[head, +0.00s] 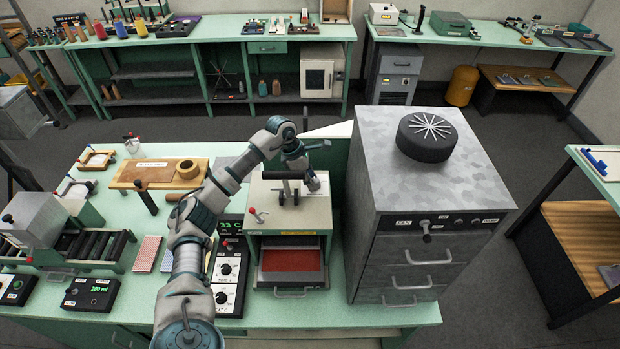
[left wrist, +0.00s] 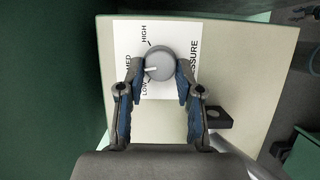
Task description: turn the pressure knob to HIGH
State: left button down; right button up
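The round grey pressure knob (left wrist: 158,62) sits on a white label (left wrist: 187,30) marked LOW, MED, HIGH and PRESSURE. Its pale pointer aims left in the left wrist view, near MED and slightly toward LOW. My left gripper (left wrist: 160,70) has one finger on each side of the knob; I cannot tell whether they touch it. In the head view my left arm reaches over the pale press box (head: 262,200), and the wrist and gripper largely hide the knob. My right gripper is not in view.
A black lever handle (head: 288,186) stands on top of the box close to my gripper. A tall grey cabinet (head: 425,185) stands just right of the box. A dial panel (head: 229,285) is at the left. An open drawer (head: 290,262) holds red material.

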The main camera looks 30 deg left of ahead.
pick_arm(q)
jog(key=c, duration=1.9)
grip_release()
jog(key=shift+w+d+r, duration=0.1)
jog(key=shift+d, duration=0.15)
grip_shut()
grip_release()
jog(key=shift+w+m+g+b, duration=0.2)
jog(key=shift+m+g+b, duration=0.2)
jog(key=shift+m, duration=0.7)
grip_shut()
jog(key=m+g, duration=0.1)
jog(key=m, duration=0.2)
jog(key=shift+w+h+b, duration=0.15)
jog(key=shift+h+b, duration=0.15)
jog(key=shift+b, duration=0.05)
jog(key=shift+w+m+g, duration=0.1)
jog(key=shift+m+g, duration=0.4)
jog(key=shift+m, duration=0.6)
jog(key=shift+d+m+g, duration=0.1)
jog(key=shift+m+g, duration=0.2)
jog(key=shift+m, duration=0.5)
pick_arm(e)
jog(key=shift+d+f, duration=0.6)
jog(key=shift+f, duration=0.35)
